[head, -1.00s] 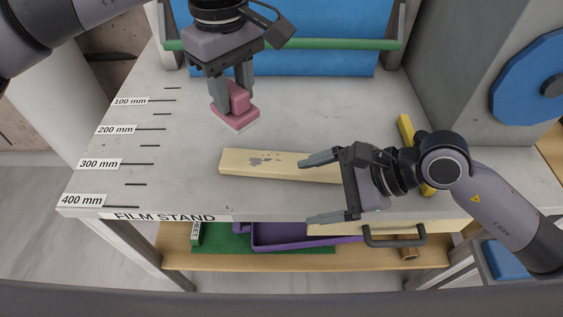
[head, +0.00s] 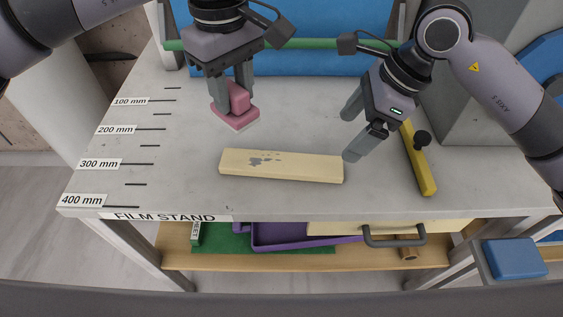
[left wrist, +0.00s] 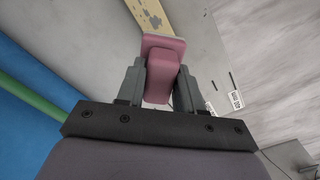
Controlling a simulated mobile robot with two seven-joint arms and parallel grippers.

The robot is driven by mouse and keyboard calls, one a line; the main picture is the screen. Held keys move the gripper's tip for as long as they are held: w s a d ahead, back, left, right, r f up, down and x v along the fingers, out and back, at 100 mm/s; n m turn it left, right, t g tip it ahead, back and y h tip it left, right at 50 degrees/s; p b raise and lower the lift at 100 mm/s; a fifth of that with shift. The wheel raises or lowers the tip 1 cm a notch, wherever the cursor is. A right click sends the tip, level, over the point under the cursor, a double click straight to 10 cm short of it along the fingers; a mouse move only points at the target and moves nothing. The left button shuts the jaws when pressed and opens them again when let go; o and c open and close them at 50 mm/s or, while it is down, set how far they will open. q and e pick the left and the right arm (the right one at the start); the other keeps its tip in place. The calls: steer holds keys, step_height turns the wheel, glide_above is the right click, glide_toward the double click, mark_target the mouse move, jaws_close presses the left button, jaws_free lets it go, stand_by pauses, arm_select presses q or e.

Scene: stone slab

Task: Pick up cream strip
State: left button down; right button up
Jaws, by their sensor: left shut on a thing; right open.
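The cream strip (head: 300,167) lies flat on the stone slab, with grey worn patches near its left end. It also shows in part at the top of the left wrist view (left wrist: 148,14). My left gripper (head: 234,100) is shut on a pink block with a wider base (head: 236,117), behind the strip's left part. The pink block (left wrist: 163,70) sits between the fingers in the left wrist view. My right gripper (head: 350,132) is open and empty, behind and above the strip's right end, pointing down and left.
A yellow bar with a black knob (head: 419,165) lies right of the strip. A green rail (head: 320,44) and blue panel run along the back. Millimetre labels mark the left edge. Below the front edge are a purple tray (head: 290,242) and a drawer handle (head: 394,240).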

mark_target(322, 170)
steer(key=x, duration=1)
steer(key=shift+s+a+r, duration=0.1)
steer(key=shift+a, duration=0.05)
steer(key=c, duration=1.5)
steer(key=shift+r, duration=0.35)
steer(key=r, duration=0.1)
steer(key=s+r, duration=0.1)
steer(key=r, duration=0.1)
steer(key=s, duration=1.7)
steer(key=shift+w+f, duration=0.45)
steer(key=shift+w, duration=2.35)
steer(key=shift+w+f, duration=0.5)
steer(key=shift+w, duration=2.3)
steer(key=shift+w+f, duration=0.45)
steer(key=shift+w, duration=2.4)
steer(key=shift+f, duration=0.45)
steer(key=o, duration=1.7)
steer(key=shift+f, duration=0.1)
